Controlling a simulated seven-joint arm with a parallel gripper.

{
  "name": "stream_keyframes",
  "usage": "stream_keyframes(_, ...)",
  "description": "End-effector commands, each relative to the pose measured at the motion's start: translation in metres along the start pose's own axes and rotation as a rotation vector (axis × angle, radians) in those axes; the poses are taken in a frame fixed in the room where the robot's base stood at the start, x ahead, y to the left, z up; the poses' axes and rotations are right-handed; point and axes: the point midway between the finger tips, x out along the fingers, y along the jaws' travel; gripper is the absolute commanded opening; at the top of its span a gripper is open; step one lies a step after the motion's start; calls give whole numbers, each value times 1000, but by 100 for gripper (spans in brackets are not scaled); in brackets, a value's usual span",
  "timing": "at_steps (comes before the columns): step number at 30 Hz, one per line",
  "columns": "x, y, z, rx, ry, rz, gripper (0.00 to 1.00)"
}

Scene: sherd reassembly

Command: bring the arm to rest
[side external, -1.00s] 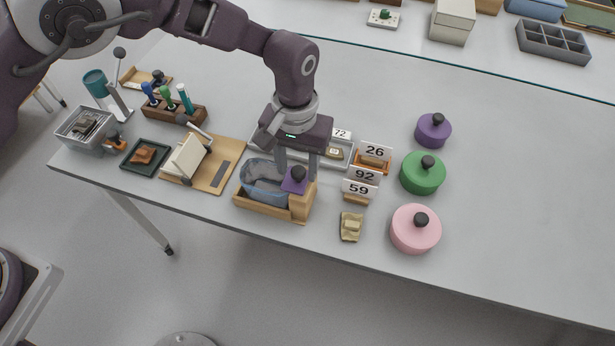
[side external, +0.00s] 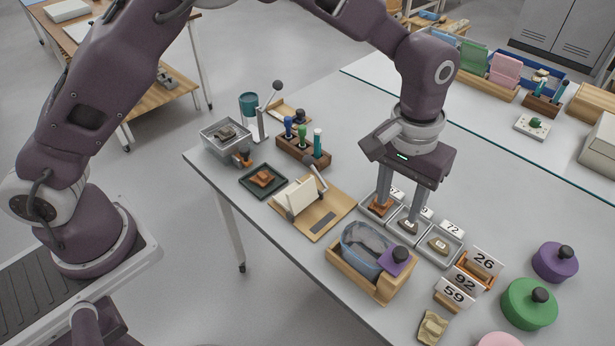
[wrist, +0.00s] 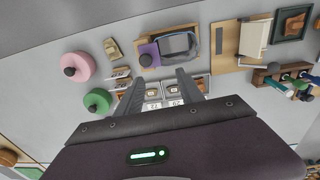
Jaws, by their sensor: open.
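My gripper (side external: 397,222) is open and empty, pointing down. In the side view its fingers overlap the row of small grey trays (side external: 425,250) holding sherds; I cannot tell the exact height above them. In the wrist view my gripper (wrist: 160,78) has its two fingers spread, with the trays between and beyond them and nothing held. The wooden box (side external: 357,284) with a blue-grey tub (side external: 360,250) and a purple block with a dark knob (side external: 396,261) stands in front of the gripper, apart from it.
Number cards 26, 92 and 59 (side external: 465,279) stand right of the trays. Purple (side external: 555,263) and green (side external: 528,305) lidded pots stand farther right, with a pink one (wrist: 77,67). A wooden board with a white panel (side external: 297,197) and a tool rack (side external: 303,152) lie left.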

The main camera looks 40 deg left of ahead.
Motion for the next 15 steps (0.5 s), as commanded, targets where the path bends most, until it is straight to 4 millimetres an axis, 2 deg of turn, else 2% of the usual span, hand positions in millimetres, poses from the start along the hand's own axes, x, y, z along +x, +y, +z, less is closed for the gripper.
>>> stream_keyframes(1, -45, -26, 0, -19, 33, 34, 45)
stream_keyframes(3, -101, -65, 15, -26, 81, 70, 45)
stream_keyframes(5, -139, -98, 36, -26, 127, 90, 45)
stream_keyframes(6, -160, -118, 53, -22, 161, 98, 45)
stream_keyframes(8, -185, -148, 84, -15, 216, 100, 45)
stream_keyframes(9, -196, -165, 107, -8, 253, 95, 45)
stream_keyframes(10, -202, -176, 124, -2, 281, 87, 45)
stream_keyframes(12, -207, -199, 162, 9, 341, 60, 45)
stream_keyframes(15, -201, -219, 204, 22, 407, 11, 45)
